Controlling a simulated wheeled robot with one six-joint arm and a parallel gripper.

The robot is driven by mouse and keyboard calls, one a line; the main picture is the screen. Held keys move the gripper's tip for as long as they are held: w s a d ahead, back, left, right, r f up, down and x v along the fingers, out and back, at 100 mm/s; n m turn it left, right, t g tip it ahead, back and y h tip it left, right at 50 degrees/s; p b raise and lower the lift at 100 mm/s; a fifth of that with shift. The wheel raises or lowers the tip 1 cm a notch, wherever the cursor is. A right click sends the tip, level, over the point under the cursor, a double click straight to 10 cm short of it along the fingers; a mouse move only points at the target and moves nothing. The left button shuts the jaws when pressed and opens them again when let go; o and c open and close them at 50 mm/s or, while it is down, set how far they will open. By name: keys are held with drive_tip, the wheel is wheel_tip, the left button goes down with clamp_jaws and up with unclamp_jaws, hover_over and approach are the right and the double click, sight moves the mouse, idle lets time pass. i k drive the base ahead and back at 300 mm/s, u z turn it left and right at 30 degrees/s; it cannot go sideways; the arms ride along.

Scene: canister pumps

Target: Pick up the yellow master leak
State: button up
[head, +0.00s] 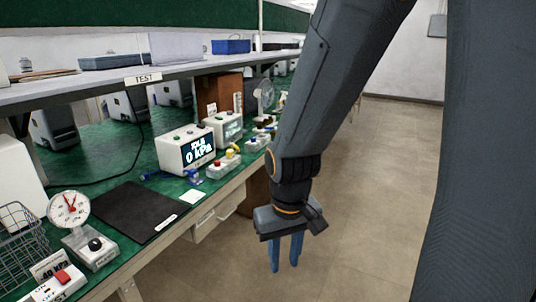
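A small yellow item (235,148) shows on the green bench, close to a small box with coloured buttons. It is too small to tell for sure whether it is the yellow master leak. My gripper (284,266) hangs over the floor in front of the bench, to the right of and nearer than the yellow item. Its two blue fingers point down, apart, with nothing between them. My arm hides part of the bench farther back.
A shelf labelled TEST (143,79) overhangs the bench. The floor (365,200) at right is clear.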

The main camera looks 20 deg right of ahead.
sight(230, 153)
drive_tip(key=z, duration=0.6)
drive_tip(key=k, duration=0.6)
drive_tip(key=z, duration=0.55)
drive_tip(key=i, duration=2.2)
drive_tip(key=u, duration=1.55)
drive_tip(key=i, duration=0.9)
drive_tip(key=u, duration=0.95)
